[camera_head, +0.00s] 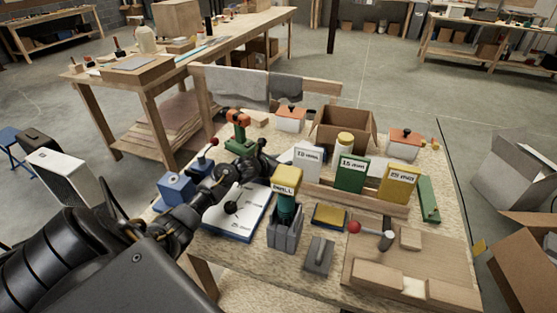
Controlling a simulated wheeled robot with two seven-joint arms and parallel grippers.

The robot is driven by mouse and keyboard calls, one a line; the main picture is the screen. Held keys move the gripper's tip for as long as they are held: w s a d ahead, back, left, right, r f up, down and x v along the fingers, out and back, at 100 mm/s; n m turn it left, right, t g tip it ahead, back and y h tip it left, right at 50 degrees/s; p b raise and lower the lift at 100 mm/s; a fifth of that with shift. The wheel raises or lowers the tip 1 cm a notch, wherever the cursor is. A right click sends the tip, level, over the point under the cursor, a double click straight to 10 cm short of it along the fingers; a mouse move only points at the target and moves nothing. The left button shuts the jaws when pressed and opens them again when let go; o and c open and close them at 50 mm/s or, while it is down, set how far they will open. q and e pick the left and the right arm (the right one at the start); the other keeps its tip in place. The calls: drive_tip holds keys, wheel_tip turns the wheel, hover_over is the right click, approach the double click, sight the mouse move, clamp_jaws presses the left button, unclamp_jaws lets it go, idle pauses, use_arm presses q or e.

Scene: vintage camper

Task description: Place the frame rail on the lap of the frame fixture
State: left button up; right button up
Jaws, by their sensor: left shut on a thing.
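The frame fixture (438,262) is a wooden board with pale blocks at the front right of the workbench. A red-knobbed clamp (368,233) stands at its back left. My left gripper (268,163) is over the left-middle of the bench, behind the yellow-topped drill stand and well to the left of the fixture. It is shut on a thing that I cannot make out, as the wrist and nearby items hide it. I cannot pick out the frame rail for sure. My right gripper is not in view.
Near my gripper stand an orange-and-green tool (238,125), a yellow-topped drill stand (286,205) and a wooden rack with white, green and yellow cards (352,174). A grey block (318,255) and a yellow-topped block (329,216) lie left of the fixture. An open cardboard box (362,130) stands behind.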

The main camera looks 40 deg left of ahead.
use_arm(q)
drive_tip(key=shift+f, duration=0.15)
drive_tip(key=o, duration=1)
drive_tip(key=shift+o, duration=0.2)
drive_tip(key=shift+r, duration=0.25)
drive_tip(key=p+v, duration=0.7)
drive_tip(key=v, duration=0.3)
drive_tip(key=shift+s+r, duration=0.2)
drive_tip(key=shift+s, duration=0.1)
drive_tip(key=shift+s+a+r+p, duration=0.1)
drive_tip(key=shift+s+r+p, duration=0.05)
drive_tip(key=shift+s+p, duration=0.45)
